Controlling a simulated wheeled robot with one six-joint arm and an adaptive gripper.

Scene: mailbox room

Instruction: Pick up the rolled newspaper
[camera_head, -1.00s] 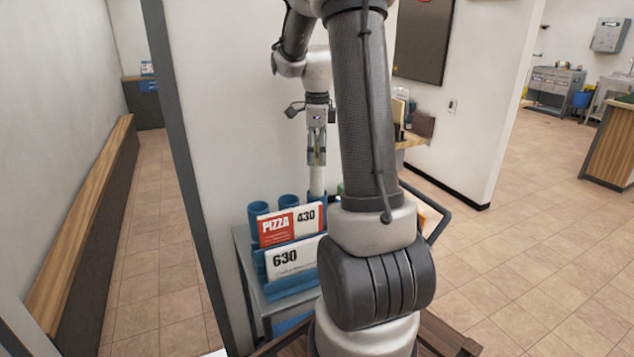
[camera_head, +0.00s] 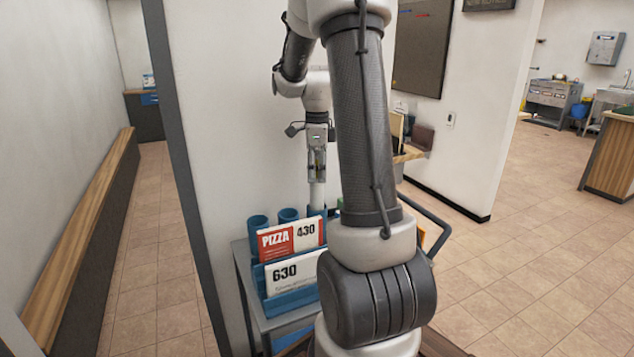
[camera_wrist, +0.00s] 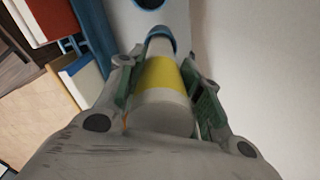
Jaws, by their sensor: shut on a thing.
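The rolled newspaper (camera_wrist: 163,72) is a white roll with a yellow band. In the wrist view it lies between the two fingers of my gripper (camera_wrist: 160,88), which is shut on it. Its far end meets a blue tube rim (camera_wrist: 172,40) and seems to stand inside that tube. In the head view my gripper (camera_head: 317,178) points down over the cart, and the white roll (camera_head: 317,196) shows below it, upright. The roll's lower part is hidden behind the signs.
Blue tubes (camera_head: 258,222) stand beside the roll on a grey cart (camera_head: 244,262). A red and white PIZZA 430 box (camera_head: 291,238) and a white 630 box (camera_head: 292,273) stand in front. A white wall is close behind. Open tiled floor lies right.

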